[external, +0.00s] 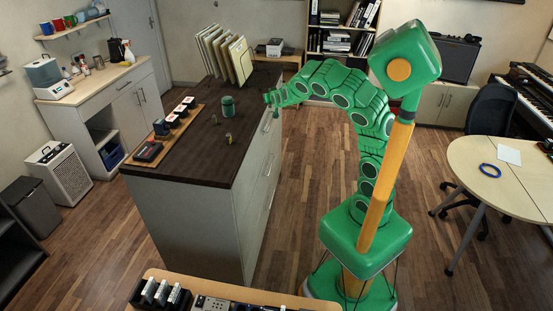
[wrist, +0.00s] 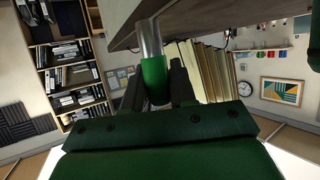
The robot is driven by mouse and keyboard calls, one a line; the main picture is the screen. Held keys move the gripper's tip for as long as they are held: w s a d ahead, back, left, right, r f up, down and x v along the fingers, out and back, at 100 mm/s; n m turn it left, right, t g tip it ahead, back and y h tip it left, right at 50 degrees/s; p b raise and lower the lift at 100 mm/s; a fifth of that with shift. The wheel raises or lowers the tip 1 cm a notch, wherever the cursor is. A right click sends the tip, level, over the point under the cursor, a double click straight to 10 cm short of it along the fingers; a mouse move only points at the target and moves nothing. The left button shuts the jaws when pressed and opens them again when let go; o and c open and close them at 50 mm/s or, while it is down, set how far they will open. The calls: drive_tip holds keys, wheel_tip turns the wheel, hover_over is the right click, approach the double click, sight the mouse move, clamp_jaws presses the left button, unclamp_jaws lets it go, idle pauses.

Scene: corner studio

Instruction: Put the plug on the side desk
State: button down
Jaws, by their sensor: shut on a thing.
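In the wrist view, a green cylindrical piece with a silver metal end, which I take to be the plug (wrist: 155,78), sits between the dark fingers of my gripper (wrist: 157,88). My gripper is shut on it. In the external view, my gripper (external: 270,100) is at the right edge of the dark-topped counter (external: 205,150), near a green jar (external: 228,106); the plug is too small to make out there. A pale round-ended desk (external: 505,185) stands at the far right, probably the side desk. It is well apart from my gripper.
The counter carries upright folders (external: 225,52), two small brass-coloured pieces (external: 228,138) and a wooden board with several devices (external: 165,132).

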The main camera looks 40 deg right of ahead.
drive_tip(key=s+a+r+n+y, duration=0.2)
drive_tip(key=a+r, duration=0.1)
drive_tip(key=a, duration=1.1)
drive_tip(key=s+a+r+n+y, duration=0.2)
drive_tip(key=a+r+y, duration=0.1)
drive_tip(key=a, duration=1.2)
drive_tip(key=s+a+f+n+y, duration=0.1)
drive_tip(key=s+a+n+y, duration=0.1)
drive_tip(key=s+a, duration=0.75)
drive_tip(key=s+a+n+y, duration=0.2)
drive_tip(key=s+a, duration=0.4)
drive_tip(key=a, duration=0.6)
drive_tip(key=s+a+f+n+g+y, duration=0.1)
drive_tip(key=s+a+f, duration=0.5)
drive_tip(key=s+f, duration=0.15)
drive_tip(key=s+a+f+n+g+y, duration=0.1)
drive_tip(key=s+a+f+n, duration=0.1)
drive_tip(key=s+a+f, duration=0.6)
drive_tip(key=s+a+f+n+g+y, duration=0.1)
drive_tip(key=s+f, duration=0.6)
drive_tip(key=s, duration=0.2)
drive_tip(key=s+f+n+g+y, duration=0.1)
drive_tip(key=s+f+y, duration=0.1)
drive_tip(key=s+f, duration=0.5)
drive_tip(key=s, duration=0.3)
drive_tip(key=shift+s+a+f+g, duration=0.25)
drive_tip(key=shift+a+f+g, duration=0.05)
drive_tip(key=shift+a, duration=0.05)
